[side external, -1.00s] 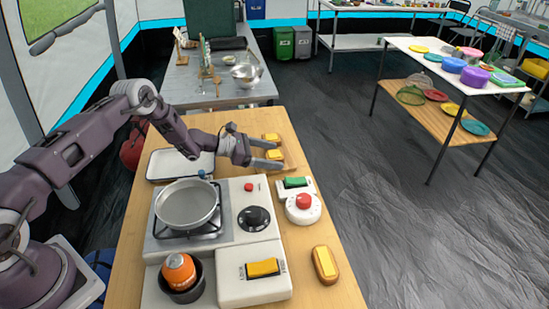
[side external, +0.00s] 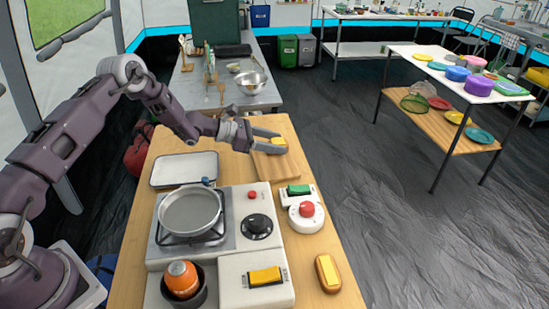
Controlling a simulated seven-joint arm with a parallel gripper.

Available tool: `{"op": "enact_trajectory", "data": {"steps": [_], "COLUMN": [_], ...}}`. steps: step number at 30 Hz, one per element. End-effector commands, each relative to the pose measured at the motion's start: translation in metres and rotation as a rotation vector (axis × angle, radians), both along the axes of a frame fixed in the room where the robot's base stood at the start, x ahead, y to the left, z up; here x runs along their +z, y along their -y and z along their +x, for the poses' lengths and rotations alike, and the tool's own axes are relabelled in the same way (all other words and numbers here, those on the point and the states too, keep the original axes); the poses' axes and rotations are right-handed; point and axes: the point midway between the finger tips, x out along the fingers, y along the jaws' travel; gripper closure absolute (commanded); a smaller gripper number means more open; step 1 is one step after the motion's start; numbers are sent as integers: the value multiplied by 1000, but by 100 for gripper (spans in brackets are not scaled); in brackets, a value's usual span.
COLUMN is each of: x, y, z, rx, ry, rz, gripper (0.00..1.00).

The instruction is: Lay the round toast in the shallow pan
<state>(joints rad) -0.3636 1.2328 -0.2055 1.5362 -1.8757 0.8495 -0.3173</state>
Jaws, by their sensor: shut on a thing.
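My gripper (side external: 283,144) is at the far part of the wooden table, above a cutting board. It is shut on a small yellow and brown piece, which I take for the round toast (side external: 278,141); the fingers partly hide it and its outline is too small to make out. The shallow pan (side external: 190,212) is a grey round pan sitting on the stove burner, nearer the camera and to the left of my gripper. Its inside looks empty. The toast is well apart from the pan.
A white tray (side external: 184,170) lies behind the pan. An orange canister (side external: 181,275) sits in a dark pot in front of the stove. A brown oblong piece with a yellow top (side external: 327,273) lies at front right. Stove knobs and a red-topped timer (side external: 306,214) stand right of the pan.

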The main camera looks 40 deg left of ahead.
Motion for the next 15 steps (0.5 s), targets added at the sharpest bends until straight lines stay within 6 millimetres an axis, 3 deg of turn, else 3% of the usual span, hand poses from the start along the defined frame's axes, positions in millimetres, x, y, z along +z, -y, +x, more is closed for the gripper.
{"op": "enact_trajectory", "data": {"steps": [3,8,11,15], "x": [18,25,26,32], "y": [0,-3,-14,-34], "z": [0,-4,-23,-79], "rx": [0,-7,-45,-152], "ry": [1,-1,-2,-4], "rz": [1,0,0,-1], "gripper": [86,86,86,86]}}
